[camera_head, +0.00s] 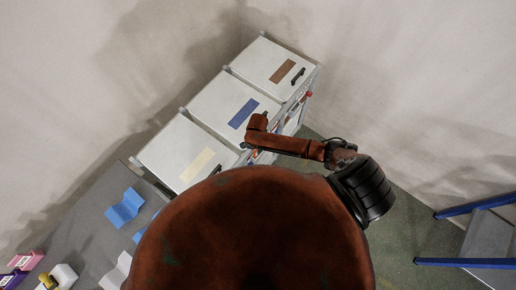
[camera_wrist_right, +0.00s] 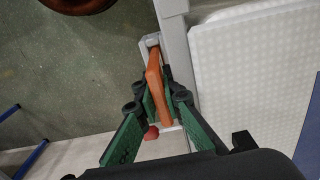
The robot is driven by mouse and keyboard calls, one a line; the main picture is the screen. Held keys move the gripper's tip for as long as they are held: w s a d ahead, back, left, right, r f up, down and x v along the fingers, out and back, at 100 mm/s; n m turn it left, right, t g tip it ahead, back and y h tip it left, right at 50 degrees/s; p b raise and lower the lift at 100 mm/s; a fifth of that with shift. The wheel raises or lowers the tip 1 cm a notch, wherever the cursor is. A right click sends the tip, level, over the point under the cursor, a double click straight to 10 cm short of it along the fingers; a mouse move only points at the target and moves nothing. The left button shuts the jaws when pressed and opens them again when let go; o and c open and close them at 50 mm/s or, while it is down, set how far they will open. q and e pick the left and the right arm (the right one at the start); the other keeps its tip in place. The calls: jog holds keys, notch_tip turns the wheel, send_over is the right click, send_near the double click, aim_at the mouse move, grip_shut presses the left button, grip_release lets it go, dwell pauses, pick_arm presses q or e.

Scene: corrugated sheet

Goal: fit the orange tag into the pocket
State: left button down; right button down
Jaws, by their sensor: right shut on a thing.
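The orange tag (camera_wrist_right: 155,80) is a flat strip held on edge in my right gripper (camera_wrist_right: 161,98), whose green finger pads are shut on it in the right wrist view. The tag's far end lies at a light grey frame (camera_wrist_right: 149,41), seemingly the pocket, at the side of a white-topped unit. I cannot tell whether the tag is inside it or only in front of it. In the head view my right gripper (camera_head: 246,147) is small and mostly hidden by my arm near the row of units. My left gripper is not in view.
Three white-topped units with brown (camera_head: 283,71), blue (camera_head: 243,113) and cream (camera_head: 197,164) strips stand in a row. A grey table (camera_head: 88,222) at left holds blue folded pieces (camera_head: 125,207) and small boxes. A blue-framed step (camera_head: 487,235) stands at right on the green floor.

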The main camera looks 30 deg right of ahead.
jog(key=shift+f, duration=0.4)
jog(key=c, duration=2)
grip_release()
jog(key=shift+a, duration=0.1)
jog(key=shift+w+r, duration=0.1)
jog(key=shift+r, duration=0.1)
jog(key=shift+w+r, duration=0.1)
jog(key=shift+r, duration=0.25)
jog(key=r, duration=1.1)
jog(key=shift+s, duration=0.25)
jog(key=shift+f, duration=0.1)
